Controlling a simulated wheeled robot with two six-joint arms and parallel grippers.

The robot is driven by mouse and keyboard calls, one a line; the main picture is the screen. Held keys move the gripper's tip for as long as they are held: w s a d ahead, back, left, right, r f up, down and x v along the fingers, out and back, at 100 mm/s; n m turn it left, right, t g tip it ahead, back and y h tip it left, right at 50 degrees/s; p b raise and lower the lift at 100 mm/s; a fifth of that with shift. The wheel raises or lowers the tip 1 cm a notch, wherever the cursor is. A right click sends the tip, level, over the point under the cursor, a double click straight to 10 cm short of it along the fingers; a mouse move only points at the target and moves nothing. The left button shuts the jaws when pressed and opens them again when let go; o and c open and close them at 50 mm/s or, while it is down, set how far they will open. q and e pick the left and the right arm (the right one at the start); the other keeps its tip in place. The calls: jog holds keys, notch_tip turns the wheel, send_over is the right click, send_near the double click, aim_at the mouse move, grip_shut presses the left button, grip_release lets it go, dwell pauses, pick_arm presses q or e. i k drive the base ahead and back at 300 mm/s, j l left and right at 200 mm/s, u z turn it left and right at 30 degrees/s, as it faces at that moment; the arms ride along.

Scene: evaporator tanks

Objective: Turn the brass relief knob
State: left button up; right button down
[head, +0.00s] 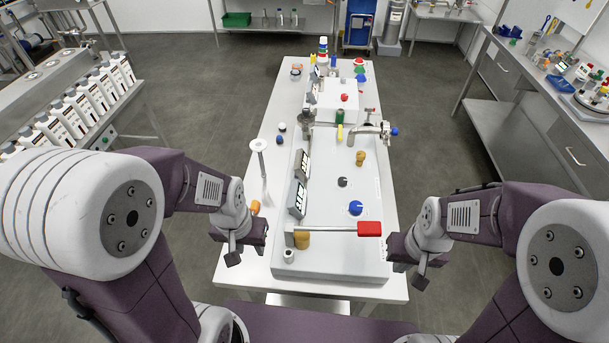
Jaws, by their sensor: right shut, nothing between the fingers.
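Two brass-coloured knobs show in the head view, and I cannot tell which is the relief knob. A larger brass knob (302,240) sits at the near left of the white panel (330,262), beside the red-handled lever. A smaller brass knob (360,157) stands further back, near the metal tap. My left gripper (244,254) hangs by the near left edge of the table, left of the larger knob; its jaw opening is unclear. My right gripper (411,272) is shut and empty at the near right edge, apart from both knobs.
A red-handled lever (369,229) reaches across the near panel. A blue knob (355,208) and a dark knob (342,182) sit behind it. Grey display boxes (297,198) line the panel's left side.

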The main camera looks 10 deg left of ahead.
aim_at(360, 155)
jog(key=k+l+u, duration=0.1)
jog(key=l+u, duration=0.25)
jog(key=k+l+u, duration=0.1)
jog(key=l+u, duration=0.25)
jog(key=k+l+u, duration=0.2)
jog(key=l+u, duration=0.15)
jog(key=l, duration=0.1)
